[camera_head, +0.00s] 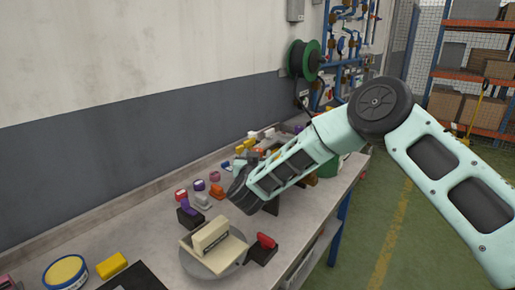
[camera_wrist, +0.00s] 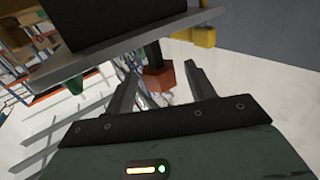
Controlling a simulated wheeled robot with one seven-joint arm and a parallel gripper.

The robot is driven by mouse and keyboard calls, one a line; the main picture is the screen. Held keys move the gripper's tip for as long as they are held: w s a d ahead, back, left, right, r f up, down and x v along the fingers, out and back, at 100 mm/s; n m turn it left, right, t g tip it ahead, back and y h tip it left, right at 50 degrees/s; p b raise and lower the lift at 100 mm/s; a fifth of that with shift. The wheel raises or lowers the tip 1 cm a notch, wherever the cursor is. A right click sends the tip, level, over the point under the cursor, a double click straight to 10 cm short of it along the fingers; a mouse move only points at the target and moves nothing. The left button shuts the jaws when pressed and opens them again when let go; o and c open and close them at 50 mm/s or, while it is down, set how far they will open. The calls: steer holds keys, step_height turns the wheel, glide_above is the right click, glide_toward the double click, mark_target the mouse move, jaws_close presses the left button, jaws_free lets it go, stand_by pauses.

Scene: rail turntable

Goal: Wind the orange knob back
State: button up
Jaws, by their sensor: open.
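In the wrist view, a red-orange block-like piece (camera_wrist: 160,77) on a dark stem shows between and beyond my gripper's fingertips (camera_wrist: 160,66). The fingers are spread apart and nothing is held. I cannot tell whether this piece is the orange knob. In the head view, a small orange piece (camera_head: 216,190) sits on the bench just left of my dark wrist end. My fingers are mostly hidden there behind the arm. A round grey turntable (camera_head: 232,268) bearing a cream block (camera_head: 210,238) lies nearer, with a red-topped black piece (camera_head: 264,246) at its right.
The bench (camera_head: 140,225) runs along a grey and white wall. A green reel (camera_head: 304,60) hangs at the back. Open floor lies right of the bench.

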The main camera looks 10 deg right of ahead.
steer(key=shift+x, duration=1.25)
steer(key=c, duration=1)
steer(key=shift+n+y, duration=0.3)
steer(key=n+y+b, duration=0.1)
steer(key=y+b, duration=0.1)
steer(key=n+y+b, duration=0.2)
steer(key=y, duration=0.1)
steer(key=n+y+b, duration=0.1)
steer(key=y+b, duration=0.1)
steer(key=shift+a+f+n, duration=0.1)
steer(key=shift+f+n, duration=0.2)
steer(key=n+g+y+b, duration=0.1)
steer(key=n+y+b, duration=0.1)
steer(key=y+b, duration=0.1)
steer(key=shift+a+r+y, duration=0.1)
steer(key=shift+r+y, duration=0.05)
steer(key=shift+y, duration=0.25)
steer(key=shift+n+b, duration=0.3)
steer(key=shift+a+r+g+y, duration=0.1)
steer(key=shift+r+g+y, duration=0.05)
steer(key=shift+g+y, duration=0.2)
